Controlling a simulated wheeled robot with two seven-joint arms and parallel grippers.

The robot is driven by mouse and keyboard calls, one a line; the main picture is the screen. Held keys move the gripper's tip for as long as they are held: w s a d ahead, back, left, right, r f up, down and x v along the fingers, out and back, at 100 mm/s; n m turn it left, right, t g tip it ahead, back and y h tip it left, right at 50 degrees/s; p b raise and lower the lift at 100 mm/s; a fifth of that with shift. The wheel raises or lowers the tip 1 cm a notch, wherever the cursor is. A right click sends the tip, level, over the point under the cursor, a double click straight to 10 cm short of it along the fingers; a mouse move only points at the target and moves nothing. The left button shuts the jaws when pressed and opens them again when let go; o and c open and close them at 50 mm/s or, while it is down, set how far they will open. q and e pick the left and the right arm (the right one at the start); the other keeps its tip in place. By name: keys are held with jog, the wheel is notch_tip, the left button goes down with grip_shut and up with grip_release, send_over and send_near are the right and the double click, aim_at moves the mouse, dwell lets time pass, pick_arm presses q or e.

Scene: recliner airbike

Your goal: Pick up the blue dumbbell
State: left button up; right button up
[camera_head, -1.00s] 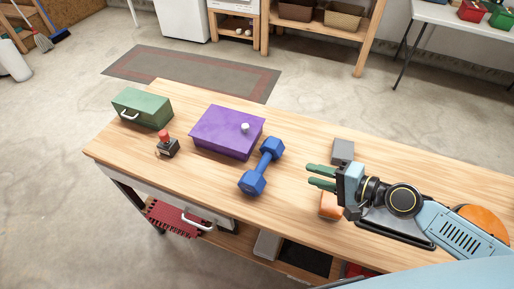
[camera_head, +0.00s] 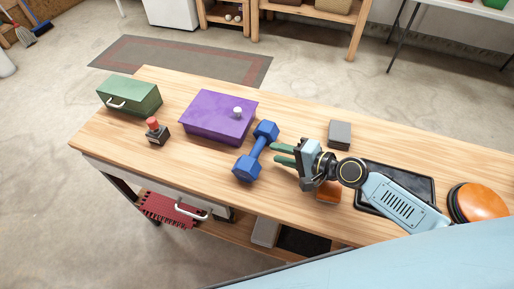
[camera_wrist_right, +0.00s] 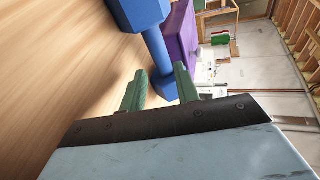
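The blue dumbbell (camera_head: 257,151) lies on the wooden table, its far end beside the purple box. It also shows in the right wrist view (camera_wrist_right: 155,45), ahead of the fingers, partly cut off by the top edge. My right gripper (camera_head: 277,154) is open and empty, with its two green fingers pointing left at the dumbbell from its right side. In the right wrist view the fingers (camera_wrist_right: 160,88) stand apart, with the lower end of the dumbbell showing between and beyond them. I cannot tell whether they touch it. My left gripper is not in view.
The purple box (camera_head: 217,117) stands just left of the dumbbell. A green box (camera_head: 130,95) and a red-topped black object (camera_head: 156,131) are farther left. A grey block (camera_head: 340,134), an orange block (camera_head: 329,192), a black tray (camera_head: 414,184) and an orange disc (camera_head: 480,202) are near my right arm.

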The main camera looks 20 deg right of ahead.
aim_at(260, 149)
jog(key=x, duration=0.5)
jog(key=shift+s+a+f, duration=0.1)
jog(key=shift+s+a, duration=0.05)
jog(key=shift+a, duration=0.25)
grip_shut()
dwell(0.9)
jog(key=shift+r, duration=0.3)
